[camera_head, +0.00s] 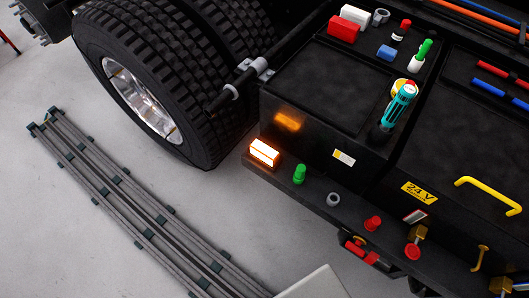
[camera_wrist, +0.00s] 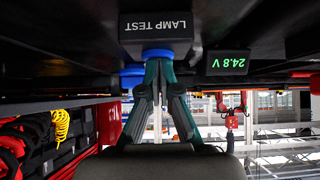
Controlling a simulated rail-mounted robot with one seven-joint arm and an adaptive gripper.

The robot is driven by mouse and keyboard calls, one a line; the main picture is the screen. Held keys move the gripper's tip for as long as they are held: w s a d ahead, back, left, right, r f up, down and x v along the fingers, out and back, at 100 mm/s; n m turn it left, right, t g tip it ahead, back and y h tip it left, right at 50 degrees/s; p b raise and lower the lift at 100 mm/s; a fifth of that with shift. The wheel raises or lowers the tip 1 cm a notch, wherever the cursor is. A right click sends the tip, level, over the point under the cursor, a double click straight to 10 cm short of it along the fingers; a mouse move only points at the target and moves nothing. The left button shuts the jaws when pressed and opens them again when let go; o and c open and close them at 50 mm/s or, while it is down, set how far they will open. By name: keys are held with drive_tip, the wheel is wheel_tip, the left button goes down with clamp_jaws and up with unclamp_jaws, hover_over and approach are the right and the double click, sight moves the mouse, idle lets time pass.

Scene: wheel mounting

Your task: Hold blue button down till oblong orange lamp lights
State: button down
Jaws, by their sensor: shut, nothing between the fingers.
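The oblong orange lamp (camera_head: 265,152) glows bright at the left end of the black ledge in the head view, and its light reflects on the black box behind it. In the wrist view, a blue button (camera_wrist: 157,53) sits beside the upside-down LAMP TEST label (camera_wrist: 157,27). My gripper (camera_wrist: 160,63) is shut and empty, with its fingertips at the blue button and partly covering it. They look to be touching it; how far the button is pressed cannot be seen. My gripper is not visible in the head view.
A green readout (camera_wrist: 228,63) shows 24.8 V, upside down. A second blue part (camera_wrist: 132,72) lies left of my fingertips. In the head view, a green knob (camera_head: 299,174), a grey ring (camera_head: 333,199) and red knobs (camera_head: 373,223) line the ledge. A large tyre (camera_head: 160,80) stands at left.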

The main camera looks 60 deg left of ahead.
drive_tip(key=shift+s+a+f, duration=0.1)
drive_tip(key=shift+s+f, duration=0.15)
drive_tip(key=shift+f, duration=0.35)
drive_tip(key=shift+w+r, duration=0.1)
drive_tip(key=shift+r, duration=0.5)
wheel_tip(320, 180, up, 3)
drive_tip(key=shift+w+r, duration=0.1)
drive_tip(key=b+v, duration=0.2)
drive_tip(key=v, duration=0.8)
drive_tip(key=shift+r+b, duration=0.3)
drive_tip(key=shift+r, duration=0.15)
drive_tip(key=shift+w, duration=0.1)
